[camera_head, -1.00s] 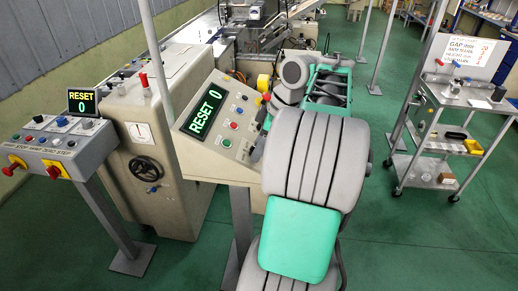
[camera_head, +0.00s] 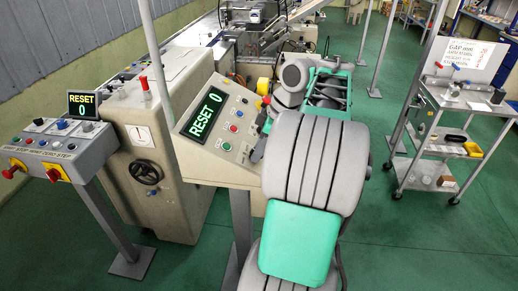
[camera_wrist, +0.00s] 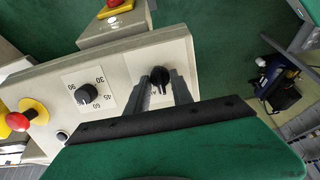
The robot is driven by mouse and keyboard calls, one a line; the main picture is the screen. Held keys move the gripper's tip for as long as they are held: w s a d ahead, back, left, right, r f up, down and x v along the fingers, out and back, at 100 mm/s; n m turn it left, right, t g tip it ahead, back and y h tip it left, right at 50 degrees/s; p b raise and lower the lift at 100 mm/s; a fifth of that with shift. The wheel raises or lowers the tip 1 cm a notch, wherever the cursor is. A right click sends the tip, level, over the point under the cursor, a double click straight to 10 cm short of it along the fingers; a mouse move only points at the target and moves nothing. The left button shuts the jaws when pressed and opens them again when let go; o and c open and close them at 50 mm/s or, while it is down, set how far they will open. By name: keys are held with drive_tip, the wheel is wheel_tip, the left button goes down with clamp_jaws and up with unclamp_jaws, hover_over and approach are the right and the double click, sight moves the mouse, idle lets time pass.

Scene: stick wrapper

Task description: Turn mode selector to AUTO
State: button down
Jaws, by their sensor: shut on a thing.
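In the wrist view, the mode selector is a black knob (camera_wrist: 158,77) on a pale plate at the right end of the grey control panel (camera_wrist: 115,78). My gripper (camera_wrist: 160,84) has one finger on each side of the knob and is shut on it. The fingers hide most of the plate's markings, so the knob's setting cannot be read. In the head view, the sloped panel (camera_head: 228,150) carries a screen (camera_head: 203,115) reading RESET 0. My arm hides the panel's right end, the selector and my gripper there.
In the wrist view, a second black dial (camera_wrist: 87,93) with numbers and a red mushroom button (camera_wrist: 33,111) lie left of the selector. In the head view, another control stand (camera_head: 60,145) is at the left and a cart (camera_head: 450,105) at the right. Green floor lies between.

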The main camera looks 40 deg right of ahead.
drive_tip(key=shift+r+p, duration=0.15)
drive_tip(key=shift+p, duration=0.15)
drive_tip(key=shift+r+m+p, duration=0.15)
drive_tip(key=shift+m+p, duration=0.75)
drive_tip(key=shift+p, duration=0.2)
drive_tip(key=m+p, duration=0.2)
drive_tip(key=p, duration=0.1)
drive_tip(key=shift+r, duration=0.1)
drive_tip(key=m+p, duration=0.3)
drive_tip(key=p, duration=0.1)
drive_tip(key=shift+d+m+y, duration=0.1)
drive_tip(key=shift+m+y, duration=0.2)
drive_tip(key=shift+m, duration=0.1)
drive_tip(key=shift+f+m+p, duration=0.35)
drive_tip(key=shift+m+p, duration=0.15)
drive_tip(key=shift+p, duration=0.2)
drive_tip(key=c, duration=1.1)
unclamp_jaws()
